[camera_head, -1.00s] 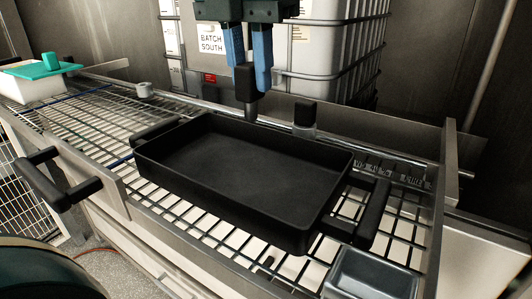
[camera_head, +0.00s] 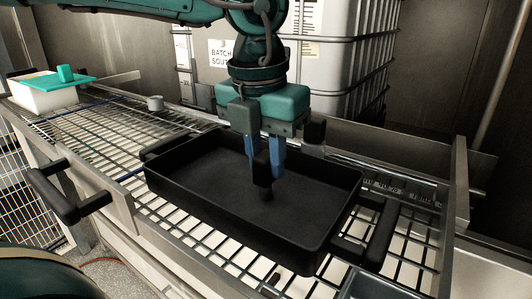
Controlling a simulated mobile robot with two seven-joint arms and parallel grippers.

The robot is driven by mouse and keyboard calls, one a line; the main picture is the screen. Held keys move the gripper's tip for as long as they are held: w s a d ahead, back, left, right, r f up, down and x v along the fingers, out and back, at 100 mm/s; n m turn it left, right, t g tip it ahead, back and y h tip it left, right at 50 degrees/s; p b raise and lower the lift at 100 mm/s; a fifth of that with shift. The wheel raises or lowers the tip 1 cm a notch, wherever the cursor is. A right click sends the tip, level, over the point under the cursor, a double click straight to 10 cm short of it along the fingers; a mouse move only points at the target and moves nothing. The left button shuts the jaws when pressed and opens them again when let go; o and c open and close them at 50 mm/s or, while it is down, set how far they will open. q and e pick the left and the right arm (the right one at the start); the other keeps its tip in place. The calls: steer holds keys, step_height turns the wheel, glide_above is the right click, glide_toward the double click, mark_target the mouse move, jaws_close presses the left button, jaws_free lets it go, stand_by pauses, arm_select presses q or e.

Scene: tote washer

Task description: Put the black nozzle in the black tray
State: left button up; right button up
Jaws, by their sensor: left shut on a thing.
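The black nozzle (camera_head: 263,175) is gripped upright between the blue fingers of my left gripper (camera_head: 265,168). Its narrow end points down over the floor of the black tray (camera_head: 205,216). I cannot tell whether that end touches the tray floor. The tray is shallow and rectangular, with a handle at each end, and lies on the wire rack. Apart from the nozzle, the visible part of its floor is empty. My left gripper and arm hide part of the tray's back edge. My right gripper is not in view.
A black-topped grey piece (camera_head: 315,131) stands just behind the tray. A small grey cup (camera_head: 155,103) and a white tub with a teal lid (camera_head: 42,94) are on the rack at left. A grey bin (camera_head: 372,286) is partly cut off at front right. A caged tank stands behind.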

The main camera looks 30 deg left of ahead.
mark_target(260, 159)
arm_select(q)
steer(key=shift+f, duration=0.2)
steer(key=o, duration=1)
steer(key=shift+r, duration=0.1)
steer(key=r, duration=0.4)
steer(key=s+r, duration=0.1)
steer(key=r, duration=0.7)
steer(key=shift+s+r, duration=0.1)
steer(key=shift+s, duration=0.15)
